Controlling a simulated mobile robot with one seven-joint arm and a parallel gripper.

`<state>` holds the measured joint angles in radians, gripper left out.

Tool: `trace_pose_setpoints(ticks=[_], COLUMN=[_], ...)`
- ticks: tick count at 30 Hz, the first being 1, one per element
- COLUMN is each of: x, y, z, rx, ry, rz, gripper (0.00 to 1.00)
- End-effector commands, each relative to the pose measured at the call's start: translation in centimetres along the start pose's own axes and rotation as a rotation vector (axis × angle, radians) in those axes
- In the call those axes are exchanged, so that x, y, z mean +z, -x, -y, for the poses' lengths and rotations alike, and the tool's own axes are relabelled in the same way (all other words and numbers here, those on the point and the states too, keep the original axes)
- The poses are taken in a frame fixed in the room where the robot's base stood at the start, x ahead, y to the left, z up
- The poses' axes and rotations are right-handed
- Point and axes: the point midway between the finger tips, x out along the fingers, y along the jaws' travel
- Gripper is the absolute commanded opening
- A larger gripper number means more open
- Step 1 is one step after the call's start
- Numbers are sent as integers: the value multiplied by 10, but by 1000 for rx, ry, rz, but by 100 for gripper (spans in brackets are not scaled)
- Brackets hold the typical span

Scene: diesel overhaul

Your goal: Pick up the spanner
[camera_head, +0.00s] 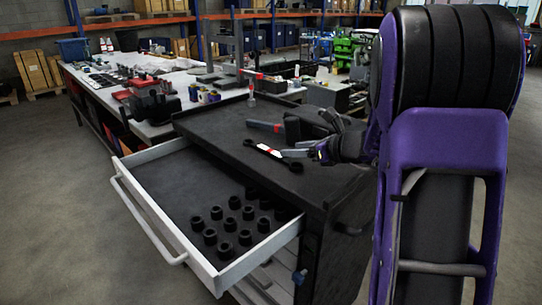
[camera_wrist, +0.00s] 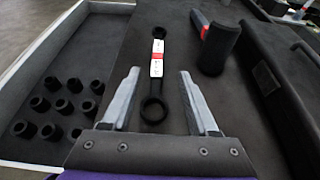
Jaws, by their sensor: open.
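The spanner (camera_head: 268,152) is dark with a white and red label on its shaft. It lies flat on the black top of the tool cabinet (camera_head: 226,128). In the wrist view the spanner (camera_wrist: 157,71) runs lengthwise ahead, with its near ring end between the fingers. My gripper (camera_wrist: 158,82) is open and empty, with one finger on each side of that ring end. I cannot tell its exact height above the top. In the head view my gripper (camera_head: 318,150) is at the spanner's right end, partly hidden by my arm.
An open drawer (camera_head: 143,187) with several black sockets (camera_head: 228,226) juts out at the left. A dark tool with a red band (camera_wrist: 213,45) lies right of the spanner. The cabinet top's left part is clear.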

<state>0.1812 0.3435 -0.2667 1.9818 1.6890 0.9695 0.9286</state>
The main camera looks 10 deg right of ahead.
Motion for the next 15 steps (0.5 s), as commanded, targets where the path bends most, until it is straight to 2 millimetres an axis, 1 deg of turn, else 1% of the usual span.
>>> trace_pose_setpoints(ticks=[1,4,6,11,15], x=[-2,-1,0,0,-1], y=[-12,-26,-32,-39,-53], z=[-1,-1,-1,-1,-4], rx=[4,3,2,1,4], ry=[1,2,2,1,3], rz=[-2,-1,-1,0,-1], gripper=[60,60,60,60,60])
